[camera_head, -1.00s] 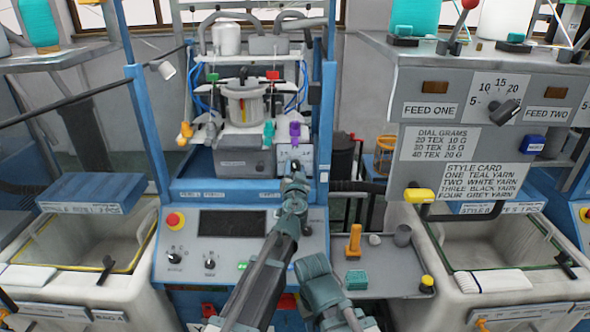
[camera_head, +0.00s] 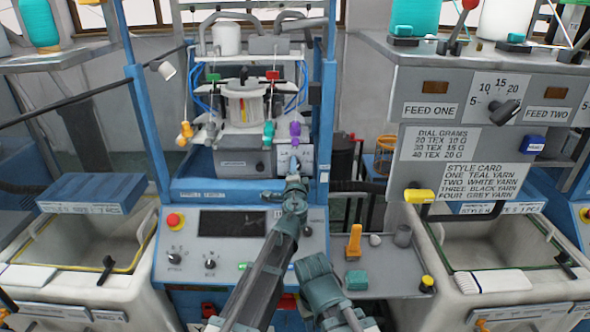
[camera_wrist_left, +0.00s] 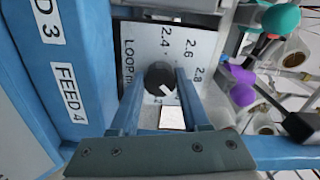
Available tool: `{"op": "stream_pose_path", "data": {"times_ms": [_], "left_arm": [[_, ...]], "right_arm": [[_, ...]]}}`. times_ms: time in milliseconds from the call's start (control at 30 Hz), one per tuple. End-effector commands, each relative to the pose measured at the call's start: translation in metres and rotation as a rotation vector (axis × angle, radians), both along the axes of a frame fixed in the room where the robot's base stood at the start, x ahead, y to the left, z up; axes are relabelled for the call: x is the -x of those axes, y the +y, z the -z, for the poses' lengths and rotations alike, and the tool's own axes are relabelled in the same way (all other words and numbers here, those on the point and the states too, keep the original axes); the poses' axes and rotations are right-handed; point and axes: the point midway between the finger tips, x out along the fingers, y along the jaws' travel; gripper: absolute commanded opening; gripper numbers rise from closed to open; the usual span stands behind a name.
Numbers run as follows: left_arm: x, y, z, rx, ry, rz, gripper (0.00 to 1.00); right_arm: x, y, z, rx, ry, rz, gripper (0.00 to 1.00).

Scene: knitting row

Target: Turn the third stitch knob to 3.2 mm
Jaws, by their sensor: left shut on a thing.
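My left gripper (camera_head: 294,165) reaches up to a pale dial plate on the front of the middle machine. In the left wrist view its two fingers (camera_wrist_left: 158,90) straddle a round black knob (camera_wrist_left: 155,74) and are shut on it. The dial plate (camera_wrist_left: 143,42) reads LOOP, with 2.4, 2.6 and 2.8 around the knob. The knob's white pointer slants to the lower right in that view, past the 2.8 mark, towards the right finger. That finger covers part of the scale there. In the head view the gripper hides the knob.
Blue machine posts (camera_head: 328,110) stand close to the right of the dial. Purple (camera_head: 295,131) and teal (camera_head: 268,133) parts hang just above it. Below is a sloping panel with a red button (camera_head: 173,220) and small knobs. A shelf with an orange block (camera_head: 354,240) lies right.

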Motion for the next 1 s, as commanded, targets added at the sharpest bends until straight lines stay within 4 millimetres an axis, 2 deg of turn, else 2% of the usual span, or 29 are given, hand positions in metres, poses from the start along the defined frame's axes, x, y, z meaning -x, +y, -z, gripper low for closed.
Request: {"op": "stream_pose_path", "data": {"times_ms": [500,1000], "left_arm": [[0.0001,-0.0007,0.0002,-0.453,0.0,0.002,0.0],[0.0004,-0.0009,0.0004,-0.672,0.0,0.002,0.0]], "right_arm": [[0.0,0.0,0.0002,0.0,0.0,0.0,0.43],[0.0,0.0,0.0003,0.0,0.0,0.0,0.43]]}}
